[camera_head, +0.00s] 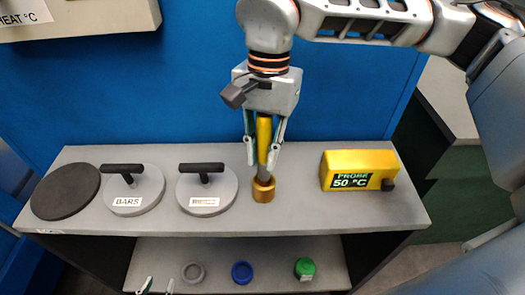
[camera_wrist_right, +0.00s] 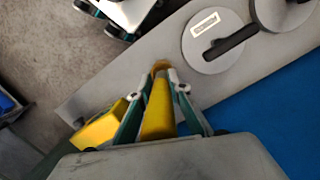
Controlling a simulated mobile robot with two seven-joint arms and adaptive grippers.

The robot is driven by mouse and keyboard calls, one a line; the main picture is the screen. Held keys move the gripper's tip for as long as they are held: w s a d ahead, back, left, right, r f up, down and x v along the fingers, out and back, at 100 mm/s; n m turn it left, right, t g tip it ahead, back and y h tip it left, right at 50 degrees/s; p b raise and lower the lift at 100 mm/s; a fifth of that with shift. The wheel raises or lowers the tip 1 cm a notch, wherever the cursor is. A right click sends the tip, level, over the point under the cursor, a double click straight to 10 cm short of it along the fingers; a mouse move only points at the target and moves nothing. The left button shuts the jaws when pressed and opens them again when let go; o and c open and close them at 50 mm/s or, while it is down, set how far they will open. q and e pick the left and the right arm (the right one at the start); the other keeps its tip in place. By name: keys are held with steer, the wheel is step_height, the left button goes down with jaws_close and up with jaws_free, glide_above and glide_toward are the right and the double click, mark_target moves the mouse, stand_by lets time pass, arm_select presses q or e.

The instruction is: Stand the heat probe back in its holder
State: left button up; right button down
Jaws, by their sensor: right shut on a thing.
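The heat probe has a yellow handle (camera_head: 264,130) and a grey rod, and it is upright. My right gripper (camera_head: 264,150) is shut on the handle, also seen in the right wrist view (camera_wrist_right: 159,105). The brass-coloured holder (camera_head: 263,190) stands on the grey bench directly below. The rod's lower end meets the holder's mouth in the head view; I cannot tell how far inside it is. In the wrist view the handle hides the rod and most of the holder (camera_wrist_right: 160,65). My left gripper (camera_head: 157,286) is at the bottom edge, fingertips apart, empty.
A yellow box (camera_head: 350,160) reading "PROBE 50 °C" sits right of the holder. Left of it are two grey discs with black handles (camera_head: 207,188) (camera_head: 133,190) and a dark round plate (camera_head: 66,191). A lower shelf (camera_head: 330,270) holds grey, blue and green round items. A blue panel stands behind.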

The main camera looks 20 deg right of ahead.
mark_target(262, 173)
steer(key=shift+f+b, duration=1.85)
steer(key=shift+f, duration=1.2)
steer(key=c, duration=1.8)
jaws_free()
steer(key=r, duration=0.4)
steer(key=w+r, duration=0.1)
steer(key=r, duration=0.3)
steer(key=d+r, duration=0.1)
steer(key=r, duration=0.3)
steer(key=shift+w, duration=0.2)
